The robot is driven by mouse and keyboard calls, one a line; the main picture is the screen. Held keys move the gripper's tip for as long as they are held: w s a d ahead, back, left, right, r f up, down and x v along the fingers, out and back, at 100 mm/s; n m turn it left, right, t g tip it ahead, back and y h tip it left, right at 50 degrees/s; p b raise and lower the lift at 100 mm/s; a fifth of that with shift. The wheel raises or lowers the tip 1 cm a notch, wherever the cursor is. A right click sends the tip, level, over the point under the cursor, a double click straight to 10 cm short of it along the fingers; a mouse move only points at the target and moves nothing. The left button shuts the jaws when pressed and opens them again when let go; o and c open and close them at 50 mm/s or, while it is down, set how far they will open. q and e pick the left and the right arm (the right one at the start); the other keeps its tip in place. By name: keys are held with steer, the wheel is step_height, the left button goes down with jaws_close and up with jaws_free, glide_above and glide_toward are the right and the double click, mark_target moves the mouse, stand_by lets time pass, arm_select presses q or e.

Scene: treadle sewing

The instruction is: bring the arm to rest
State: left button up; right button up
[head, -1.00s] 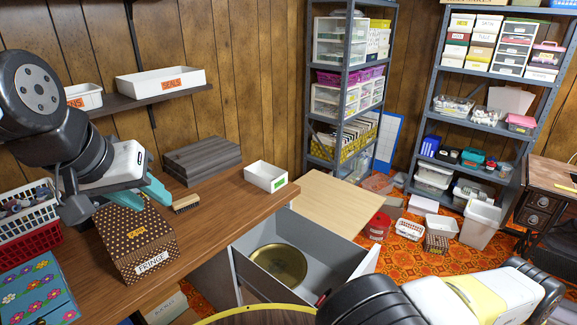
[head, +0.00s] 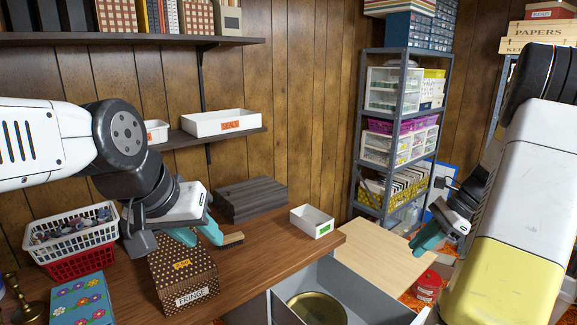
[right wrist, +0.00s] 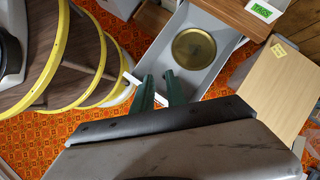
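My left gripper (head: 196,236) has two teal fingertips apart, with nothing seen between them. It hangs above or in front of the brown dotted FRINGE box (head: 184,270) on the wooden worktop (head: 262,240); contact cannot be told. My right gripper (head: 424,243) is raised on the right, over the floor side of the worktop. My right arm fills the right side of the head view.
A small brush (head: 232,240), a white bin (head: 311,221) and a dark grey stack (head: 250,198) lie on the worktop. White and red baskets (head: 72,238) stand at left. The open drawer holds a round brass tin (head: 317,309). A metal shelf (head: 360,145) stands behind.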

steer(key=s+a+r+n+t+h, duration=0.2)
steer(key=s+a+r+n, duration=0.5)
steer(key=s+a+n, duration=0.1)
steer(key=s+a+r+n+t+h, duration=0.2)
steer(key=s+a+r+n+t, duration=0.1)
steer(key=s+a+r+n, duration=0.5)
steer(key=a+n, duration=0.3)
steer(key=a, duration=0.2)
steer(key=shift+r+n, duration=0.25)
steer(key=shift+n, duration=0.05)
